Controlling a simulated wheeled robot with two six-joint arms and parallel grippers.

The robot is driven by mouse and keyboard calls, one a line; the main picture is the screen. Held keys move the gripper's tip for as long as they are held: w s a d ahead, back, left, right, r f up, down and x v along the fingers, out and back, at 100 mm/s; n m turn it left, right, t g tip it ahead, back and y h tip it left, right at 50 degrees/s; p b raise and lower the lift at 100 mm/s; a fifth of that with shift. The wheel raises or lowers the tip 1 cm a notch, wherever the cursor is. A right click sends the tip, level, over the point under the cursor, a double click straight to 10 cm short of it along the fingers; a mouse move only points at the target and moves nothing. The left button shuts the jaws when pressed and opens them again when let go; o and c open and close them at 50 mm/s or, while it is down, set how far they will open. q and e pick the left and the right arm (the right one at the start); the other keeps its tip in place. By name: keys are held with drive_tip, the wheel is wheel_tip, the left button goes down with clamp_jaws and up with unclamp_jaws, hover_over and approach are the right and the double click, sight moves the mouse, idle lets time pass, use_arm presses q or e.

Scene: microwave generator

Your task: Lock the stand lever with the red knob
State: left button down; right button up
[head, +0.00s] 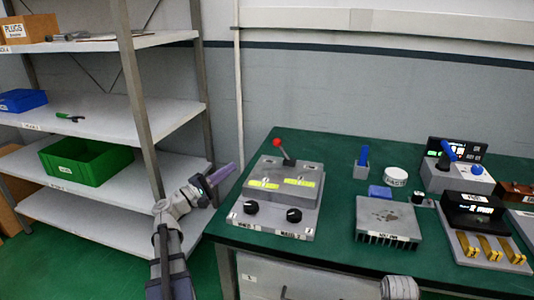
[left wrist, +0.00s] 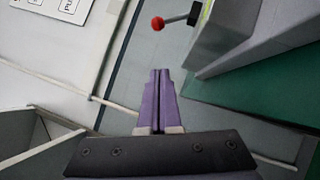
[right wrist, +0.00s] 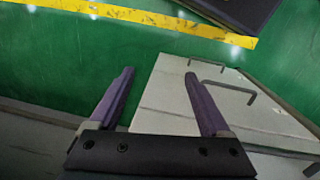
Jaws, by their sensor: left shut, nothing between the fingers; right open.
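The stand lever with the red knob (head: 277,142) rises from the back of a grey stand (head: 305,217) near the left end of the green table. The lever leans up and to the left in the head view. The red knob (left wrist: 158,23) and its rod also show at the top of the left wrist view. My left gripper (head: 229,168) is shut and empty, left of the stand and apart from the knob. Its closed purple fingers show in the left wrist view (left wrist: 159,75). My right gripper (right wrist: 158,75) is open and empty, low near cabinet drawers in the right wrist view.
The stand also bears two black knobs (head: 250,207) and yellow-green labels. A heat sink block (head: 388,215), a blue-handled device (head: 457,175) and other parts stand to the right on the table (head: 335,180). A shelf rack (head: 95,118) with a green crate (head: 85,160) stands left.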

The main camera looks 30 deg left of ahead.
sight(283, 151)
use_arm(q)
drive_tip(key=shift+r, duration=0.1)
drive_tip(key=p+x, duration=0.2)
drive_tip(key=x, duration=0.8)
drive_tip(key=shift+w+d+r+p, duration=0.25)
drive_tip(key=shift+d+p, duration=0.15)
drive_tip(key=shift+d, duration=0.1)
drive_tip(key=shift+w+d+r+p, duration=0.15)
drive_tip(key=shift+d+r+p, duration=0.15)
drive_tip(key=shift+d, duration=0.2)
drive_tip(key=shift+w+d+r, duration=0.15)
drive_tip(key=shift+w+d, duration=0.2)
drive_tip(key=shift+d, duration=0.35)
drive_tip(key=shift+p, duration=0.3)
